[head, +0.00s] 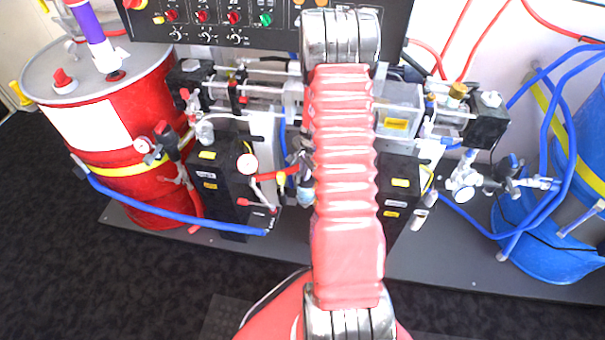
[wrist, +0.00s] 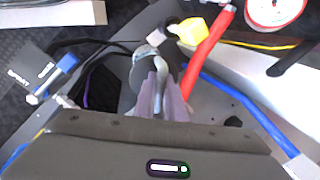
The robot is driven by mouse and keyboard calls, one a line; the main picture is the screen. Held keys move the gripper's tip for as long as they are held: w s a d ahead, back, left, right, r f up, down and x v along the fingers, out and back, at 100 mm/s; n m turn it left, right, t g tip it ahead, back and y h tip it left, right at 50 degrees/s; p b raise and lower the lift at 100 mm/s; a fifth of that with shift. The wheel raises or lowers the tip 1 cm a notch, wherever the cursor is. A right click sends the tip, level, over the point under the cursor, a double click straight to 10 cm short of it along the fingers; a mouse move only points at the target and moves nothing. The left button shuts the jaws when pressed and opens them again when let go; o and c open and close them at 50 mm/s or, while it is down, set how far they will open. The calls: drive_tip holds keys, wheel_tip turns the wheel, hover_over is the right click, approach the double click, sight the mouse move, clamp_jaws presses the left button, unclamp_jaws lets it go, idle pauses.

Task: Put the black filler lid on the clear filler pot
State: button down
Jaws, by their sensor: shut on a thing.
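My gripper (wrist: 161,88) shows in the wrist view with its two pale fingers close together. A dark rounded piece, which looks like the black filler lid (wrist: 138,82), sits at the fingertips; the fingers cover much of it. In the head view my own red arm hides the gripper and the lid. I cannot pick out the clear filler pot with certainty. A clear box (head: 401,104) with a yellow label stands right of my arm in the head view.
A red drum (head: 120,135) stands at the left and a blue drum (head: 555,235) at the right. Black pump blocks (head: 222,180), valves and gauges fill the middle. A red hose (wrist: 208,42) and a blue hose (wrist: 235,95) run close to my gripper.

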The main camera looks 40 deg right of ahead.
drive_tip(key=shift+f, duration=0.5)
idle(0.3)
drive_tip(key=c, duration=1.7)
unclamp_jaws()
drive_tip(key=shift+c, duration=0.2)
drive_tip(key=shift+s+a, duration=0.1)
drive_tip(key=v, duration=1.3)
drive_tip(key=shift+r, duration=0.4)
